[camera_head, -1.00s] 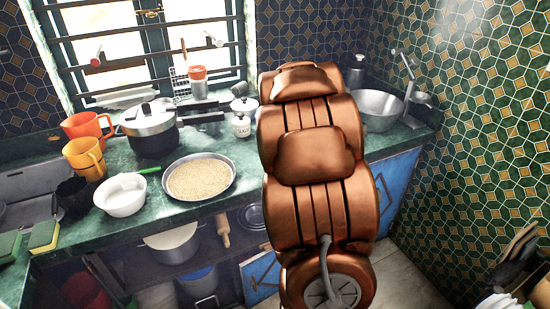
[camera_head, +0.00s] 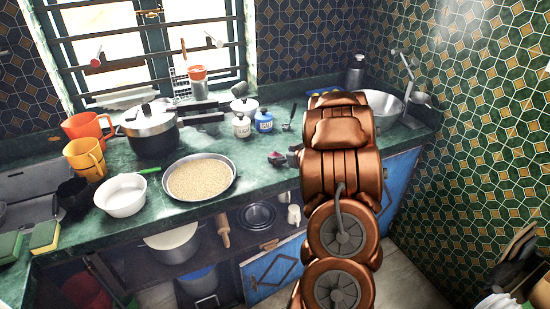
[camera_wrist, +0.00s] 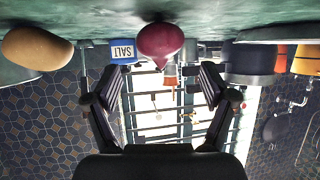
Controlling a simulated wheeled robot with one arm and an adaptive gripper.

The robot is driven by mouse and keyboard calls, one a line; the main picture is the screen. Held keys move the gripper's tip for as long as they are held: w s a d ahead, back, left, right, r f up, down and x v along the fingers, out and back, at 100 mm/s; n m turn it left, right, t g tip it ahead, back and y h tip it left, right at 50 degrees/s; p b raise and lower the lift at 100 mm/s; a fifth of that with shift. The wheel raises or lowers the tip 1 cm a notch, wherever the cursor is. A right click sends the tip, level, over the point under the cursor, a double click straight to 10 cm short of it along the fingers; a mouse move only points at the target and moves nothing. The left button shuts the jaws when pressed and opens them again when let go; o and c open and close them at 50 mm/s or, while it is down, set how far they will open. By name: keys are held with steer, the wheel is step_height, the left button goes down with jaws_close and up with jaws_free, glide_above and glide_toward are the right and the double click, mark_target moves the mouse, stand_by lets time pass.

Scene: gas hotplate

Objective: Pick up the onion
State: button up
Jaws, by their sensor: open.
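The onion (camera_wrist: 160,42) is a dark red bulb on the counter. It shows in the wrist view, which is upside down, at top centre. My gripper (camera_wrist: 162,72) is open, with its two black fingers spread to either side of the onion's line and nothing between them. The onion appears ahead of the fingertips, apart from them. In the head view my copper arm reaches over the counter and hides most of the gripper. A small dark and reddish patch shows left of the arm, too small to tell apart.
A blue-labelled salt jar (camera_wrist: 121,50) stands close by the onion. A tan rounded item (camera_wrist: 36,55) is at the wrist view's left. A sugar jar (camera_head: 241,125), pan of grain (camera_head: 201,178), dark pot (camera_head: 151,130) and white bowl (camera_head: 122,195) stand left on the counter.

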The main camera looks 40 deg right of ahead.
mark_target(278, 156)
steer(key=shift+f+p+x, duration=0.2)
steer(key=shift+p+x, duration=0.5)
steer(key=shift+x, duration=1.85)
steer(key=shift+s, duration=0.1)
steer(key=shift+c, duration=0.3)
steer(key=c, duration=1.2)
